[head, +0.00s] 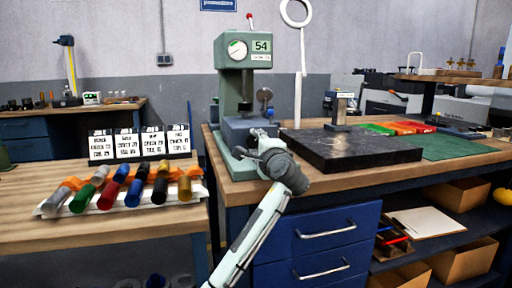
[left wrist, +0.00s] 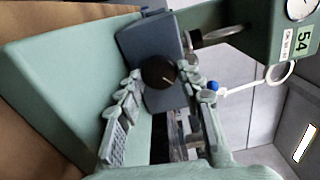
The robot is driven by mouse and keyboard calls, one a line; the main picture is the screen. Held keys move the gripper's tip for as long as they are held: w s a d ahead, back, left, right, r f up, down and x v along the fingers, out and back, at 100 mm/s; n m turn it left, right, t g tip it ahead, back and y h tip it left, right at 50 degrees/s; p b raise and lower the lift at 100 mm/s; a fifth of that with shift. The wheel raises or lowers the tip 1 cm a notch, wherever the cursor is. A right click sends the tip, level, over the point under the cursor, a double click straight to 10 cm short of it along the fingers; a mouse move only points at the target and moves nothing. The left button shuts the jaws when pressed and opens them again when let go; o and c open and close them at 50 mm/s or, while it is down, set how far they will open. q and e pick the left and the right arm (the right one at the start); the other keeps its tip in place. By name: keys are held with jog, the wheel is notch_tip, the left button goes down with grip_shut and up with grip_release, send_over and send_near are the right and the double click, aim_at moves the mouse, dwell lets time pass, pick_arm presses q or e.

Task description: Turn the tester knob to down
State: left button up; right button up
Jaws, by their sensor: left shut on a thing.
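The tester (head: 232,88) is a green-grey machine with a round dial and a "54" label, standing at the left end of the right bench. Its knob (left wrist: 158,72) is dark and round with a light pointer line, on the blue-grey front block, in the left wrist view. My left gripper (head: 262,142) is at the tester's front in the head view and hides the knob there. In the left wrist view my left gripper (left wrist: 163,74) has its fingers on both sides of the knob, shut on it. The pointer's direction relative to the tester is hard to tell. My right gripper is not in view.
A green mat (head: 445,146) lies farther right. On the left bench are a tray of coloured cylinders (head: 60,212) and several white cards (head: 127,144).

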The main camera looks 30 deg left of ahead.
pick_arm(q)
jog(key=n+b, duration=0.1)
jog(key=n, duration=0.2)
jog(key=shift+f, duration=0.1)
jog(key=n+b, duration=0.1)
jog(key=n, duration=0.1)
jog(key=shift+n, duration=0.4)
jog(key=shift+n+b, duration=0.95)
jog(key=shift+n, duration=1.15)
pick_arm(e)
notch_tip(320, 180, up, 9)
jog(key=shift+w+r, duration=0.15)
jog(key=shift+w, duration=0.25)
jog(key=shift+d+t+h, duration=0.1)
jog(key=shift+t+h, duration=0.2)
pick_arm(q)
jog(key=o, duration=1.1)
jog(key=shift+o, duration=0.2)
jog(key=shift+r, duration=0.2)
jog(key=shift+s, duration=0.1)
jog(key=v, duration=1.2)
